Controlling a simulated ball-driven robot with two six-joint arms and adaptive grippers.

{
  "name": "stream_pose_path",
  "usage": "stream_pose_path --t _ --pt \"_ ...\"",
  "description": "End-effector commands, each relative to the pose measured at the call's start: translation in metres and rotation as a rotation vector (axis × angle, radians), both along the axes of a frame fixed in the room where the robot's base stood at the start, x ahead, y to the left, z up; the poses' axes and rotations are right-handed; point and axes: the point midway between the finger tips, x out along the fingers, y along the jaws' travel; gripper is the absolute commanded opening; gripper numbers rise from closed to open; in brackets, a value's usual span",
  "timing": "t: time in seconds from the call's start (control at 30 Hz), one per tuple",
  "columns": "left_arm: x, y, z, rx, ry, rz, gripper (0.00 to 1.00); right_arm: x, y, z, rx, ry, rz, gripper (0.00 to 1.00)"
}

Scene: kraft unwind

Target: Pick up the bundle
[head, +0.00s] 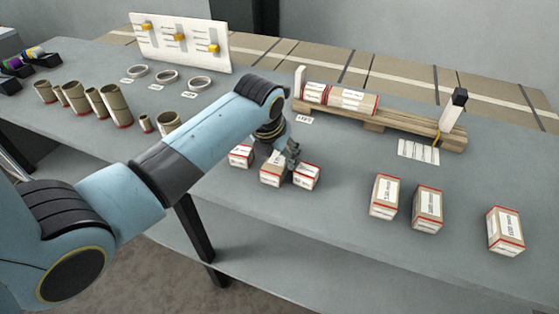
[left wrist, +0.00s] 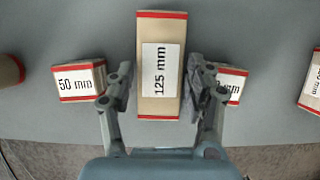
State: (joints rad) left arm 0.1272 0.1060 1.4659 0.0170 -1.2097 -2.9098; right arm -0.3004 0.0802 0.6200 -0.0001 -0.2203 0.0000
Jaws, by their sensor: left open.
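My left gripper (head: 288,158) is open over a group of three kraft bundles with red edges and white labels near the table's front edge. The left wrist view shows its two fingers (left wrist: 160,95) apart, with the bundle labelled 125 mm (left wrist: 161,30) standing between and ahead of them. A bundle labelled 50 mm (left wrist: 80,82) is to the left. Another bundle (left wrist: 232,84) is to the right, its label partly hidden by a finger. In the head view the middle bundle (head: 270,176) is partly covered by the gripper. My right gripper is not in view.
Three more bundles (head: 427,208) stand to the right. A wooden rack (head: 390,123) at the back holds red-edged pieces between two posts. Several cardboard tubes (head: 113,104), three rings (head: 168,77) and a white panel (head: 178,42) are at the left and back.

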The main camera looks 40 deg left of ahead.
Motion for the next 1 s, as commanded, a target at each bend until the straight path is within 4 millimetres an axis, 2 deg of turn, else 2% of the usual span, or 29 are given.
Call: stream_pose_path --t 0.13,0.4,0.73,1.0 --pt "0.006 0.001 -0.016 0.000 0.002 0.000 0.54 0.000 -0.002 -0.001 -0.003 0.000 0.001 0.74" --pt "0.007 0.001 -0.019 0.000 -0.001 0.000 0.54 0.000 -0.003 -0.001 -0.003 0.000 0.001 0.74" --pt "0.007 0.001 -0.019 0.000 0.000 0.000 0.11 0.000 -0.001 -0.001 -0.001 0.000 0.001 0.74" --pt "0.007 0.002 -0.018 0.000 0.000 0.001 0.11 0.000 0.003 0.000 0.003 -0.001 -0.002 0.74"
